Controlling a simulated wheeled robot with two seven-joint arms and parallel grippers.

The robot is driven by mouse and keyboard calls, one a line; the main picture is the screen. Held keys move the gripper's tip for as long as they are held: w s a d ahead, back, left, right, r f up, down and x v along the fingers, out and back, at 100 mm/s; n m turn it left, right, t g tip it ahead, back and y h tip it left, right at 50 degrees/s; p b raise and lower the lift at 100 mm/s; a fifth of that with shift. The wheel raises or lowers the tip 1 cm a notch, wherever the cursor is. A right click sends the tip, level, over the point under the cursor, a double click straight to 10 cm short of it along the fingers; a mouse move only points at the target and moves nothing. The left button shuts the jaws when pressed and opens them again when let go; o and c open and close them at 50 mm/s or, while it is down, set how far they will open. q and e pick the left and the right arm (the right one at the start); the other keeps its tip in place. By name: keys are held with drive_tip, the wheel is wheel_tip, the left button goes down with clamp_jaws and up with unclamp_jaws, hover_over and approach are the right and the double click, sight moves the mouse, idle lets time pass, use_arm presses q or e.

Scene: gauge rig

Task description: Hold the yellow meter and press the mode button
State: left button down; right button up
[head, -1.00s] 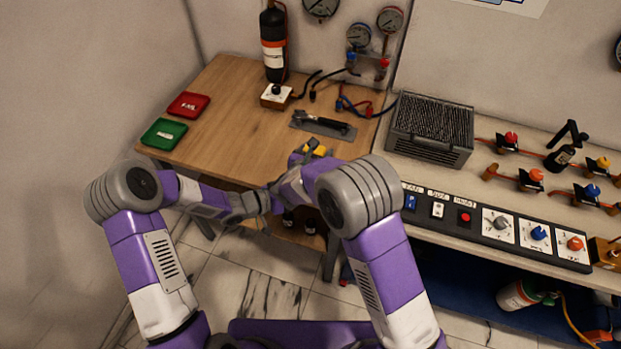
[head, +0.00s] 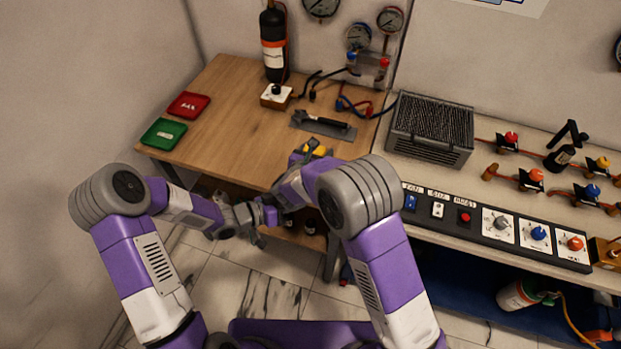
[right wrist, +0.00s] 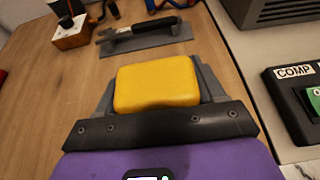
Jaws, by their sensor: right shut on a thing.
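The yellow meter (head: 316,150) shows as a small yellow patch beyond my right wrist, at the front edge of the wooden bench. In the right wrist view the meter (right wrist: 157,86) is a rounded yellow block between the grey fingers of my right gripper (right wrist: 156,92), which is shut on it. The meter's face and mode button are not visible in either view. My left gripper (head: 272,208) is beside my right forearm, lower and left of the meter; its fingers are too small and covered to tell open from shut.
On the wooden bench (head: 215,120) are a grey trowel-like tool (head: 322,124), a red tray (head: 188,105), a green tray (head: 164,134) and a black cylinder (head: 273,45). A switch panel (head: 480,228) and a grilled box (head: 432,125) stand at right. The bench middle is clear.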

drive_tip(key=o, duration=1.3)
drive_tip(key=v, duration=1.2)
